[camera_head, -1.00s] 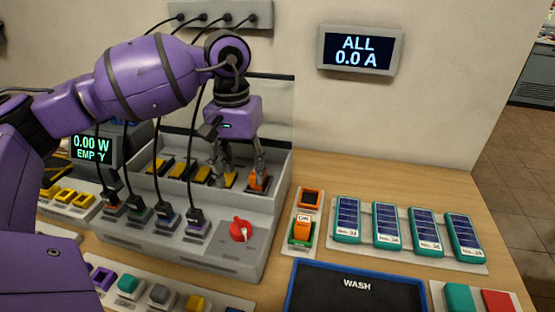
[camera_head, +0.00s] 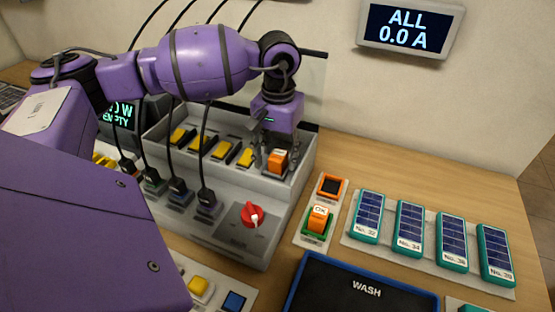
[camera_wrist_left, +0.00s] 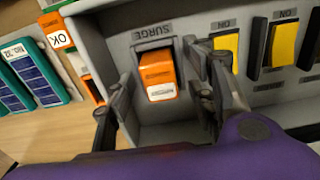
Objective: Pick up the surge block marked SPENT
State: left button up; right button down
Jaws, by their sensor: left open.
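An orange surge block (camera_head: 277,160) sits in the rightmost slot of the grey panel box. In the left wrist view this block (camera_wrist_left: 158,72) sits below the word SURGE, with a pale label too small to read. My left gripper (camera_wrist_left: 165,98) is open, with one finger on each side of the block and no clear grip on it. In the head view the gripper (camera_head: 268,156) is at the block, partly hiding it. A second orange block marked OK (camera_head: 318,218) stands in a green-edged holder on the table. My right gripper is not in view.
Yellow switches (camera_head: 223,149) line the box beside the surge slot. Black cables rise in front, near a red knob (camera_head: 252,214). An empty orange-edged holder (camera_head: 331,186), several teal modules (camera_head: 409,228) and a WASH tray (camera_head: 365,288) lie to the right.

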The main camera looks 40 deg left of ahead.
pick_arm(q)
jog(key=shift+f, duration=0.1)
grip_shut()
dwell(0.3)
